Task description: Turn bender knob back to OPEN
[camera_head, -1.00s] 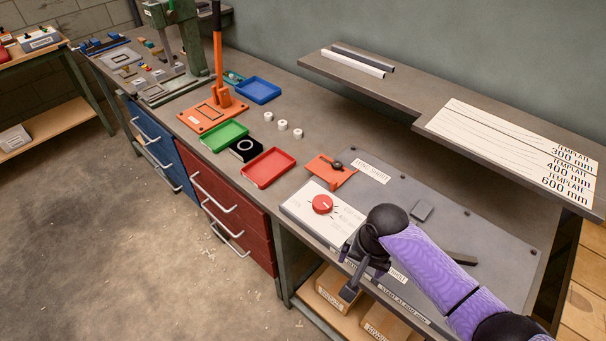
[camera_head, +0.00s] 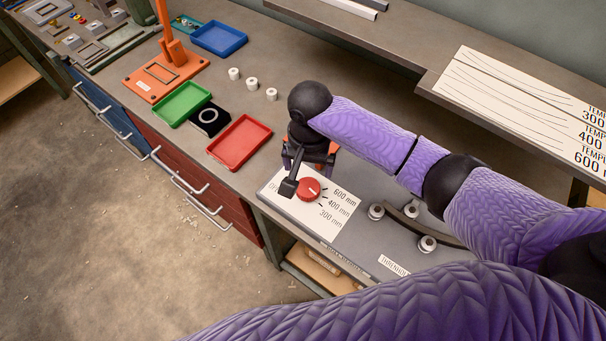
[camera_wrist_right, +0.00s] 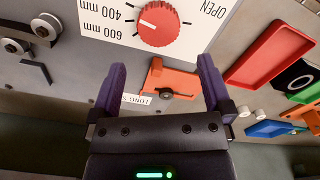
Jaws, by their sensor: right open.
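The red bender knob (camera_head: 309,189) sits on a white label plate (camera_head: 279,202) on the bender. It also shows in the right wrist view (camera_wrist_right: 160,22). Its white mark points to the side of the millimetre labels, seemingly near 600 mm. The OPEN label (camera_wrist_right: 207,8) is on the opposite side of the plate. My right gripper (camera_head: 304,172) is close to the knob and partly hides the plate. In the right wrist view its two fingers (camera_wrist_right: 161,64) are spread apart with nothing held; the knob lies ahead of them. My left gripper is not in view.
An orange stop block (camera_wrist_right: 175,80) is beside the plate, near the gripper. Rollers (camera_head: 411,209) and a dark curved bar stand on the bender bed. Red (camera_head: 239,143), green (camera_head: 182,104) and blue trays (camera_head: 219,38) lie to the left. A raised shelf (camera_head: 400,60) runs behind.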

